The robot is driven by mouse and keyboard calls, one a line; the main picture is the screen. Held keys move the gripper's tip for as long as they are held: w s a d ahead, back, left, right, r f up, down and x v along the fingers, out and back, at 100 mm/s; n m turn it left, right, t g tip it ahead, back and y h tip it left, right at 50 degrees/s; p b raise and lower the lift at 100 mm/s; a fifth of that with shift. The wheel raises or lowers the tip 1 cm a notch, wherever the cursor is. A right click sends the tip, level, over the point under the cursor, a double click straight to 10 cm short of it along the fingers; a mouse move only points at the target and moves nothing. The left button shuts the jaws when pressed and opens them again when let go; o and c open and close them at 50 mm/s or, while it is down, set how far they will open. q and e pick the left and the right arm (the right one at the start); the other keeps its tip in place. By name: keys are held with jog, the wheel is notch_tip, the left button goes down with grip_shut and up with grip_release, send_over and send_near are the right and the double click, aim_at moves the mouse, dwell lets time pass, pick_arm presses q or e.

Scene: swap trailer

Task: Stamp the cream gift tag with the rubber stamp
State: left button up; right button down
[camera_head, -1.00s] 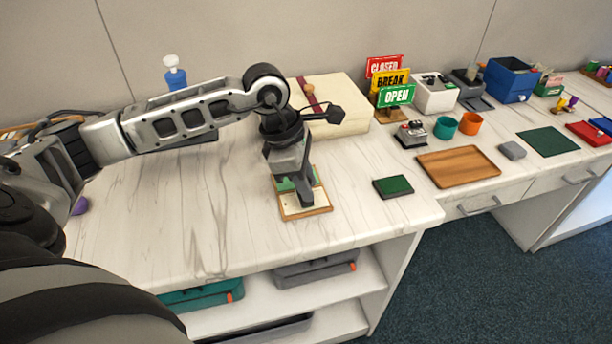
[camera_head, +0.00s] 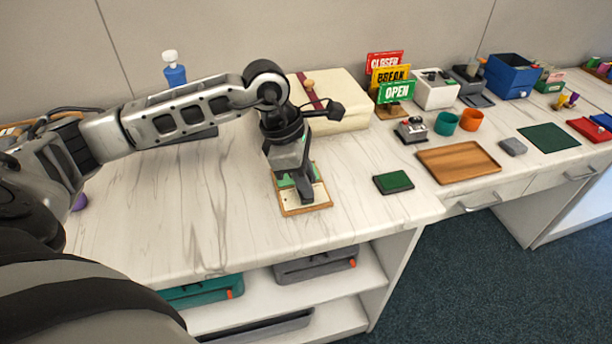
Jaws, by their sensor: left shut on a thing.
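The cream gift tag (camera_head: 318,199) lies on a small wooden-edged board on the white table, partly covered by my left gripper. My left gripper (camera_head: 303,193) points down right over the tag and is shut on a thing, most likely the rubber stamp. The fingers hide nearly all of that thing, so I cannot tell whether it touches the tag. A green patch (camera_head: 285,183) shows beside the fingers at the back of the board. A dark green ink pad (camera_head: 393,182) lies apart to the right. My right gripper is out of view.
A cream box with a red ribbon (camera_head: 345,108) stands behind the gripper. Sign cards (camera_head: 396,92), a wooden tray (camera_head: 458,164), teal and orange cups (camera_head: 471,120) and a blue bin (camera_head: 511,76) are to the right.

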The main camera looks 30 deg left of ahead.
pick_arm(q)
jog(key=shift+f+b, duration=0.3)
jog(key=shift+f, duration=0.05)
dwell(0.6)
jog(key=shift+s+f, duration=0.1)
jog(key=shift+f, duration=0.05)
dwell(1.0)
jog(key=shift+r+p, duration=0.9)
jog(key=shift+r, duration=0.95)
jog(key=shift+r+p, duration=1)
jog(key=shift+r, duration=0.8)
